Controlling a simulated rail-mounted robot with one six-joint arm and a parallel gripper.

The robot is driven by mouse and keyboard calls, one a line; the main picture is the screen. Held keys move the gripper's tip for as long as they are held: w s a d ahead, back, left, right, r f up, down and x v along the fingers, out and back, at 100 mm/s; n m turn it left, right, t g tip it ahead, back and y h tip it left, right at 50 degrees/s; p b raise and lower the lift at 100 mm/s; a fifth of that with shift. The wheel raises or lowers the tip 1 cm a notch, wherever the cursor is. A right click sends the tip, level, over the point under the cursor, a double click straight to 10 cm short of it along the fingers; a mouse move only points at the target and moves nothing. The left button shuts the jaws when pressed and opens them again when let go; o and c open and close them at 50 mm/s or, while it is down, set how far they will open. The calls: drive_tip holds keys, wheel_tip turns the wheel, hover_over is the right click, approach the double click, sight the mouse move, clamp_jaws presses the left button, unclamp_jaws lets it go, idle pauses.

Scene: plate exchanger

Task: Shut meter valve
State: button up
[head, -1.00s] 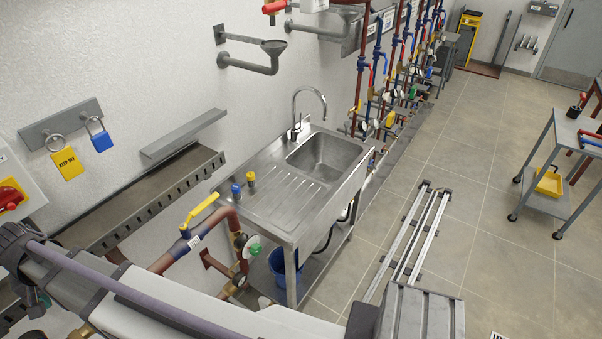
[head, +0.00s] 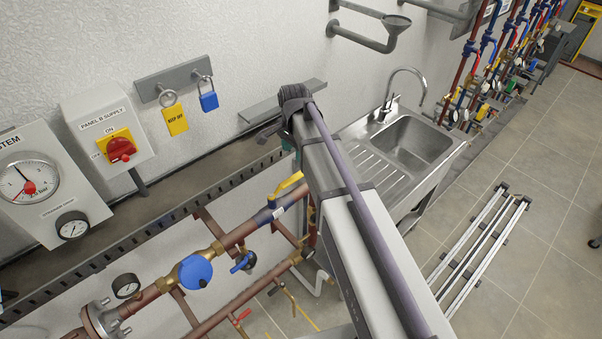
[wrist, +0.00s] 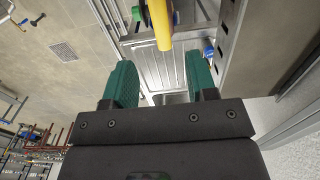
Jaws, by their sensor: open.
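A yellow lever handle (head: 289,184) sits on the red-brown pipe (head: 235,238), right of a round blue-capped meter (head: 195,271). A blue-handled valve (head: 243,262) is just below the same pipe. No readable label tells which is the meter valve. In the wrist view, a yellow handle (wrist: 160,28) shows at the top middle, beyond the green fingers of my gripper (wrist: 160,68). The fingers are spread apart with nothing between them. In the head view, my arm crosses the middle and hides part of the pipework and sink; the fingers are mostly hidden there.
A steel sink (head: 410,145) stands right of my arm. A slotted metal tray (head: 170,215) runs along the wall above the pipes. A red-knobbed supply switch (head: 120,150), gauge panel (head: 40,185) and hanging blue padlock (head: 208,101) are on the wall. Floor rails (head: 478,255) lie at right.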

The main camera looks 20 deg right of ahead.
sight(296, 175)
wheel_tip(296, 175, down, 11)
drive_tip(key=b, duration=1)
drive_tip(key=shift+d+r, duration=0.1)
drive_tip(key=shift+r, duration=0.05)
drive_tip(key=shift+r, duration=0.15)
drive_tip(key=shift+c, duration=0.2)
clamp_jaws()
